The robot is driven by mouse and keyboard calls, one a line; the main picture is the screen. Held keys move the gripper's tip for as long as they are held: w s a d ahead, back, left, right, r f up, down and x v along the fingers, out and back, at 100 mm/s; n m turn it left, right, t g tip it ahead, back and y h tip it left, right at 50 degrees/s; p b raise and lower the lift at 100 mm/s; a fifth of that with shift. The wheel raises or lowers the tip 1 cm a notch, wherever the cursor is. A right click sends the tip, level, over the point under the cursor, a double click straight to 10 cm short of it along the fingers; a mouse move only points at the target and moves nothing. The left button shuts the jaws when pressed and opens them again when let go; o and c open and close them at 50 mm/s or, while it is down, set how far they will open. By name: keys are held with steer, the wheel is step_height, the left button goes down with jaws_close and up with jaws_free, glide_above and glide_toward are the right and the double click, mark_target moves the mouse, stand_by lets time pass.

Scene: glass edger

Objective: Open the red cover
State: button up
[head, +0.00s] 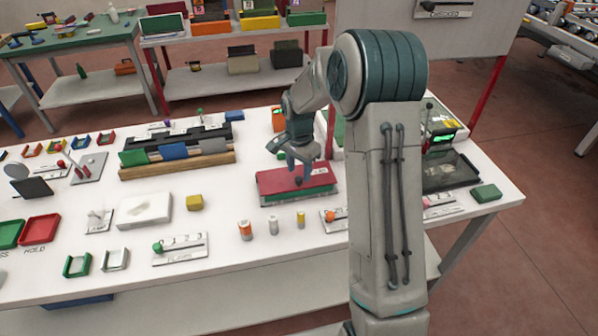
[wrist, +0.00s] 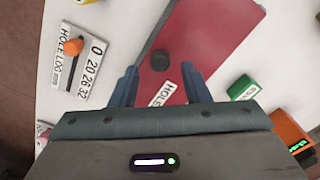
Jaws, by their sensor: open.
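The red cover (head: 285,180) lies flat and closed on a green base (head: 298,197) near the middle of the white bench. A dark round knob stands on the cover, and it also shows in the wrist view (wrist: 160,60). My gripper (head: 301,176) is above the cover. In the wrist view my gripper (wrist: 161,75) has its two blue fingers spread apart with nothing between them, and the knob lies just beyond the fingertips. A white label is partly hidden between the fingers. I cannot tell the exact height of the fingertips above the cover.
A hole log slider (wrist: 80,65) with an orange knob is left of the cover in the wrist view. Orange (head: 245,229) and yellow-topped (head: 301,219) cylinders stand in front.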

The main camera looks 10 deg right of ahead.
steer(key=shift+f, duration=1.35)
jaws_close()
steer(key=shift+r, duration=0.1)
